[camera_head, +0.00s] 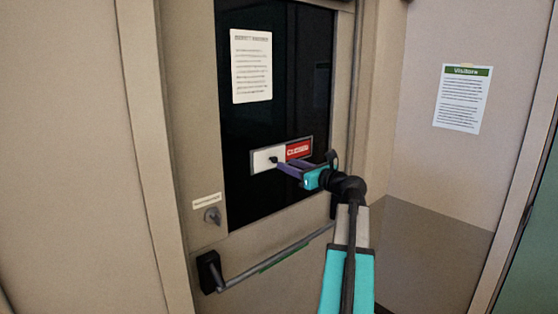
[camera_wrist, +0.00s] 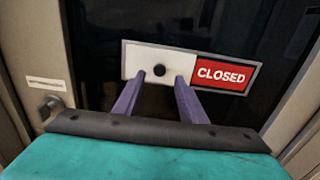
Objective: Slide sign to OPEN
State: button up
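The sliding sign (camera_head: 266,158) is mounted on the dark glass of the door. Its white slider with a black knob covers the left half, and a red panel reading CLOSED (camera_head: 299,150) shows on the right half. The sign also shows in the wrist view (camera_wrist: 143,60), with the knob (camera_wrist: 159,70) near the slider's middle. My gripper (camera_head: 278,165) reaches to the sign from the right. In the wrist view its two purple fingers (camera_wrist: 159,80) are apart, one on each side below the knob. Whether they touch the slider or knob I cannot tell.
A push bar (camera_head: 275,255) crosses the door below the sign, and a lock (camera_head: 212,215) sits at its left. A paper notice (camera_head: 252,66) is on the glass above. A Visitors notice (camera_head: 462,98) hangs on the right wall.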

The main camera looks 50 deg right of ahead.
aim_at(276, 160)
jog(key=shift+w+d+p, duration=0.2)
jog(key=shift+w+p, duration=0.45)
jog(key=shift+w, duration=2.1)
grip_shut()
